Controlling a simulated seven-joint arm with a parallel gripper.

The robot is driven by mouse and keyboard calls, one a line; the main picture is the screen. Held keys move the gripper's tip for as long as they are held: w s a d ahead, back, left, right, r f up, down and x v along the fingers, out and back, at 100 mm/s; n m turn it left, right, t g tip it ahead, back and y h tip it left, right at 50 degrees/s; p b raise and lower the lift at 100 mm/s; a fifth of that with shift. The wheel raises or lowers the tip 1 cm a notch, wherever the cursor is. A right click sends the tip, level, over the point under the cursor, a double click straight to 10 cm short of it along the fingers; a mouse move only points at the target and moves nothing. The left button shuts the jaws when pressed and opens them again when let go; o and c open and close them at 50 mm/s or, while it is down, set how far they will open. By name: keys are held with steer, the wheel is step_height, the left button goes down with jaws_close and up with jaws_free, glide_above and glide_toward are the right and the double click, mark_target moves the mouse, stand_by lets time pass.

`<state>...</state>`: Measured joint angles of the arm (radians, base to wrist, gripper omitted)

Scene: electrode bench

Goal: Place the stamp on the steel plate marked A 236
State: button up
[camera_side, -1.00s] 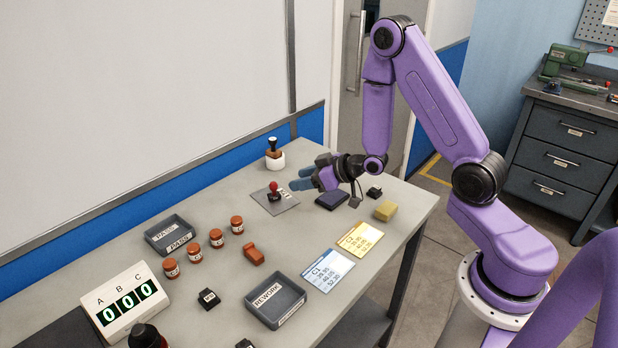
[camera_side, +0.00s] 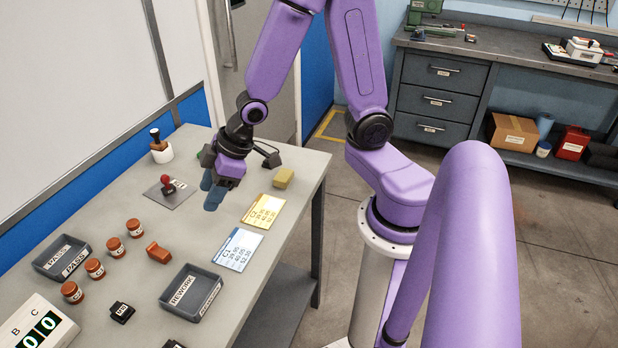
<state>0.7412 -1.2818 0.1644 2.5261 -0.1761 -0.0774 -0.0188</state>
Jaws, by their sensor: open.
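A red-handled stamp (camera_side: 168,183) stands upright on a thin grey steel plate (camera_side: 168,201) at the far part of the bench. The plate has a marking beside the stamp, too small to read. My gripper (camera_side: 210,190) is open, with its blue fingers pointing down, to the right of the plate and apart from the stamp. Nothing shows between the fingers.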

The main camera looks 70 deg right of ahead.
steer(key=s+d+r+n+g+h, duration=0.1)
steer(key=s+r+n+g, duration=0.1)
steer(key=s, duration=0.8)
steer(key=s+d+r+n+g+h, duration=0.1)
steer(key=s+r, duration=0.4)
steer(key=s, duration=0.5)
steer(key=shift+s+n+g+h, duration=0.2)
steer(key=shift+n+g+h, duration=0.3)
steer(key=shift+g, duration=0.4)
